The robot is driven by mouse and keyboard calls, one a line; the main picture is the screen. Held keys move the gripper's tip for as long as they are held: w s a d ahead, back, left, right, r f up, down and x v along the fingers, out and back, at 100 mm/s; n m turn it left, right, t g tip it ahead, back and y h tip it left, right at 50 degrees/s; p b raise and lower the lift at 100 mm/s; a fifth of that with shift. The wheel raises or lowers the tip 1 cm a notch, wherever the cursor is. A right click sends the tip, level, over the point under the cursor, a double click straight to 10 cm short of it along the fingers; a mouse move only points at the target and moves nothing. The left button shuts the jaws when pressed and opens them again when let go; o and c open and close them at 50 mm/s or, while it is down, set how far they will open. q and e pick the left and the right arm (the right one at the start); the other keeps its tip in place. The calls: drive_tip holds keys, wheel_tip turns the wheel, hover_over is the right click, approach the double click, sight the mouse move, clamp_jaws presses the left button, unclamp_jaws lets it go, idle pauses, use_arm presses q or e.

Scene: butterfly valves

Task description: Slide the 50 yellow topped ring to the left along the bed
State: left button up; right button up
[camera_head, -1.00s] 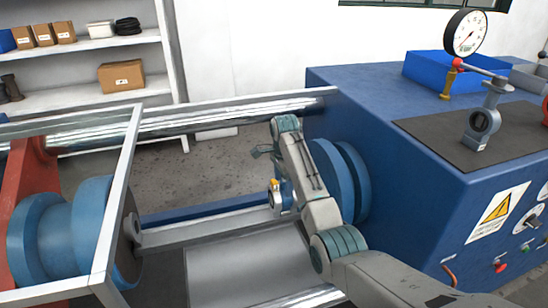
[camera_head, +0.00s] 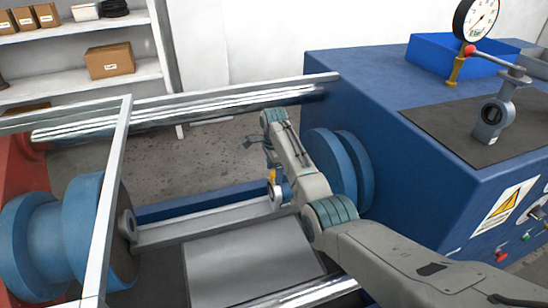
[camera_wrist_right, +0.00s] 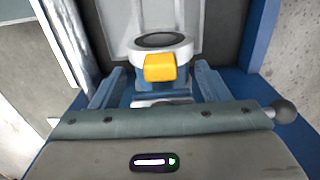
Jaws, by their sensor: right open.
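The ring with the yellow top (camera_head: 279,195) stands on the bed (camera_head: 205,220), left of the blue round flanges (camera_head: 338,172). In the right wrist view the pale ring (camera_wrist_right: 160,46) has a dark round centre, and its yellow block (camera_wrist_right: 160,68) faces the camera. My right gripper (camera_head: 270,165) reaches down over the ring. In the wrist view its two blue-grey fingers (camera_wrist_right: 161,80) are open, one on either side of the yellow block, with visible gaps. The ring's lower part is partly hidden. My left gripper is not in view.
Left along the bed stands a large blue hub (camera_head: 78,232) behind a metal frame bar (camera_head: 112,190). A shiny round rail (camera_head: 180,115) runs behind the bed. A blue machine housing (camera_head: 390,130) rises at the right. The bed between ring and hub looks clear.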

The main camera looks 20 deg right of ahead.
sight(274, 190)
wheel_tip(274, 190, down, 2)
drive_tip(key=shift+f, duration=0.4)
drive_tip(key=shift+s, duration=0.1)
drive_tip(key=c, duration=1.5)
drive_tip(key=o, duration=0.6)
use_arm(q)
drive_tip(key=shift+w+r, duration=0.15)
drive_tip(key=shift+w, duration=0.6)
use_arm(e)
drive_tip(key=shift+a, duration=0.1)
clamp_jaws()
